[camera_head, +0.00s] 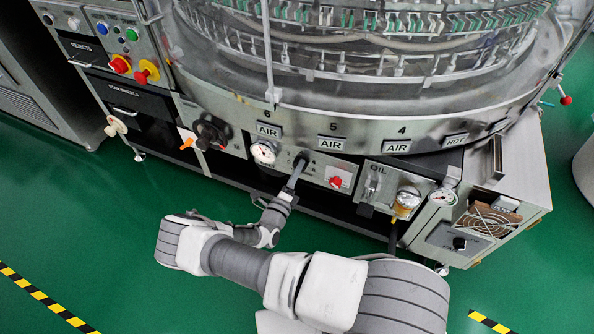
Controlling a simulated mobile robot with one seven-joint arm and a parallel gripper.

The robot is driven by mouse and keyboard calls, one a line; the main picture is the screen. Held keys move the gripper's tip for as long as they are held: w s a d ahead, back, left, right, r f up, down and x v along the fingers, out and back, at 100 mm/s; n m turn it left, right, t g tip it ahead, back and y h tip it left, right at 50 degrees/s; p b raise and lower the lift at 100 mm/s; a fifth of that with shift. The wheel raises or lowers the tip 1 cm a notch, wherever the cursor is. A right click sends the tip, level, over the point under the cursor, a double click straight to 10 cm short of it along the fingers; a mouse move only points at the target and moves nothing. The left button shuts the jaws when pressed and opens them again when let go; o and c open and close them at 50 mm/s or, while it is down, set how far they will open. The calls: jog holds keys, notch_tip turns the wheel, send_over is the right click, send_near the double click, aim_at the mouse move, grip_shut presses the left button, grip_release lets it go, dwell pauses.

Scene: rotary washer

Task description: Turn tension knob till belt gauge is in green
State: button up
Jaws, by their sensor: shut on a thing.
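My gripper (297,172) reaches up to the lower front panel of the round washer and is shut on a small dark knob (302,159), taken to be the tension knob; my fingers hide most of it. Just left of it, a round white-faced gauge (264,152) sits on the panel under the "6 AIR" label. Its needle and coloured zones are too small to read, so I cannot tell whether it is in green. A second white gauge (443,197) is farther right, beside the oil unit.
A large black knob (210,132) and an orange lever (187,142) are left of the gauge. A red button (336,182) is close right of my gripper. An amber oil cup (406,202) juts out farther right. The green floor in front is open.

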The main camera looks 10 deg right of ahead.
jog(key=o, duration=1.4)
jog(key=shift+c, duration=0.2)
jog(key=p+v, duration=0.2)
jog(key=v, duration=1.5)
jog(key=shift+s+p, duration=0.15)
jog(key=shift+p, duration=0.2)
